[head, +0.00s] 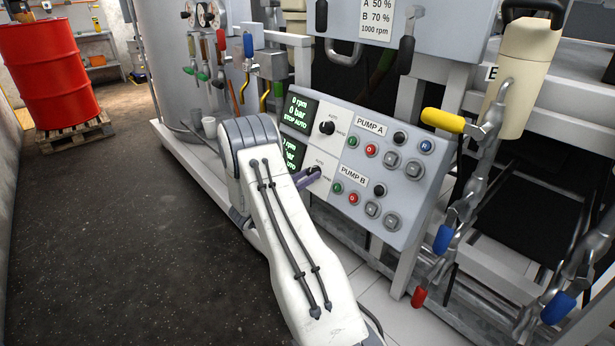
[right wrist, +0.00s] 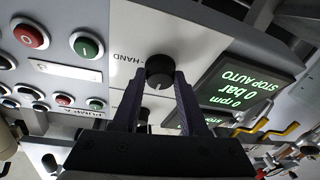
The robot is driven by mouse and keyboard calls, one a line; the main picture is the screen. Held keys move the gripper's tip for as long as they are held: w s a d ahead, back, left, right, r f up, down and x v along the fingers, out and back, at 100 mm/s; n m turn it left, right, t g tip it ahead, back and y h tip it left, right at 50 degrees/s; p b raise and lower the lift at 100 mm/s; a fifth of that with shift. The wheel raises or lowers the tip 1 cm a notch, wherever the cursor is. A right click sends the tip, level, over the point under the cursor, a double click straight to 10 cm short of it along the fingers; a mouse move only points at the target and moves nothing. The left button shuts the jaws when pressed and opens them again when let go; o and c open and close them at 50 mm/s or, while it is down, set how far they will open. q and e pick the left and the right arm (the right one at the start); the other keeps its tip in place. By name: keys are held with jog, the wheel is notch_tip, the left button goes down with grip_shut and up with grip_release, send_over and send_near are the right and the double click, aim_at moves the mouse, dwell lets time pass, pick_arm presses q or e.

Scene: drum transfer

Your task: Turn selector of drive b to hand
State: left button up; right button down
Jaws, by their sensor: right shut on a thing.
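The panel (head: 372,168) has rows labelled PUMP A and PUMP B. The black selector knob of drive B (right wrist: 159,68) is between the two fingertips of my right gripper (right wrist: 158,76), which is shut on it. In the head view the same right gripper (head: 308,177) reaches the PUMP B row, and its fingers partly hide the knob. The AUTO and HAND marks are beside the knob; its exact pointer position is hard to tell. The drive B display (right wrist: 232,93) reads 0 rpm, 0 bar, STOP AUTO. My left gripper is not in view.
The drive A selector (head: 327,128) sits just above. Green, red and black buttons and key switches (head: 391,220) lie to its right. A yellow-handled valve (head: 443,121) and pipes stand at the right. A red drum (head: 52,70) stands on a pallet at far left; the floor between is clear.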

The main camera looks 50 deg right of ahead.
jog(key=shift+f+m, duration=0.1)
jog(key=shift+m, duration=0.3)
jog(key=m+g+b, duration=0.1)
jog(key=m, duration=0.2)
jog(key=m+g, duration=0.2)
jog(key=m, duration=0.2)
jog(key=m+g+b, duration=0.1)
jog(key=m, duration=0.2)
jog(key=shift+w+g+y+b, duration=0.3)
jog(key=shift+w+y, duration=0.05)
jog(key=shift+y, duration=0.05)
jog(key=m, duration=0.3)
jog(key=m+g+y+b, duration=0.1)
jog(key=m, duration=0.2)
jog(key=shift+w+g+y, duration=0.15)
jog(key=shift+g+y, duration=0.15)
jog(key=shift+r+m+g+y, duration=0.2)
jog(key=shift+m+y, duration=0.25)
jog(key=shift+m, duration=0.8)
jog(key=shift+r+m+g+y, duration=0.15)
jog(key=shift+m+y, duration=0.3)
jog(key=shift+m, duration=0.8)
jog(key=shift+c, duration=2.2)
grip_release()
jog(key=shift+d, duration=0.1)
jog(key=shift+w, duration=0.1)
